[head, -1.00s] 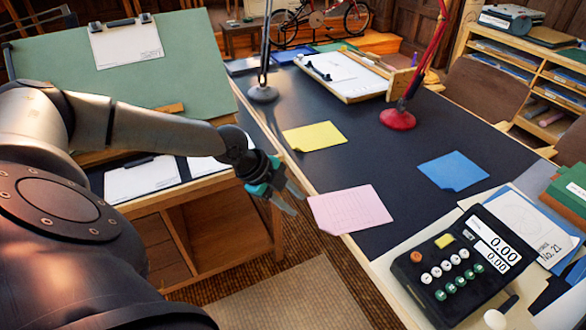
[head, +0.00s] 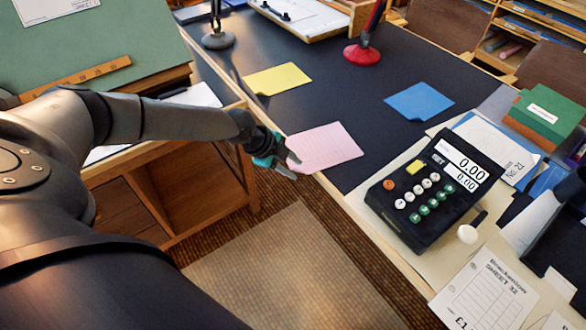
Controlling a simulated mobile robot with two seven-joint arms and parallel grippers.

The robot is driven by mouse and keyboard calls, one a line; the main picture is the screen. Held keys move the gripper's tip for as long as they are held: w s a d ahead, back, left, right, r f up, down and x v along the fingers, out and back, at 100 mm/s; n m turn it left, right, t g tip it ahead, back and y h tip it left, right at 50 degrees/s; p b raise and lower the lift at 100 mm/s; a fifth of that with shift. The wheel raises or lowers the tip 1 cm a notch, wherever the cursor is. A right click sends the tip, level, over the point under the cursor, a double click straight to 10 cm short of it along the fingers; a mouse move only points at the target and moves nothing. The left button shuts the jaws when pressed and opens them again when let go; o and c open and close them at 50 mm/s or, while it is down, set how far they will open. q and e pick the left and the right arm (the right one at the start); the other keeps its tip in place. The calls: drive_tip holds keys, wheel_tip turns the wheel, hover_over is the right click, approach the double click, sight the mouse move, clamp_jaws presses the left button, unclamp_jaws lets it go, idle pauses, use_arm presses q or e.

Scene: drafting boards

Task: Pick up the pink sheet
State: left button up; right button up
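The pink sheet (head: 326,147) lies at the near left edge of the dark desk top, and its left end reaches the edge. It looks flat and faintly lined. My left gripper (head: 294,166) is at the sheet's left end, with its fingertips at the sheet's edge. The fingers look to be on either side of that edge, but I cannot tell whether they are closed on it. My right gripper is not in view.
A yellow sheet (head: 277,79) and a blue sheet (head: 419,101) lie farther back on the desk (head: 330,92). A black calculator (head: 431,190) stands to the right. A red lamp base (head: 362,54) is behind. A wooden cabinet (head: 196,185) stands left, across a floor gap.

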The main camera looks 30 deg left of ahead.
use_arm(q)
drive_tip(key=shift+w+d+f, duration=0.1)
drive_tip(key=shift+w+f, duration=0.05)
drive_tip(key=shift+f, duration=0.1)
clamp_jaws()
idle(1.4)
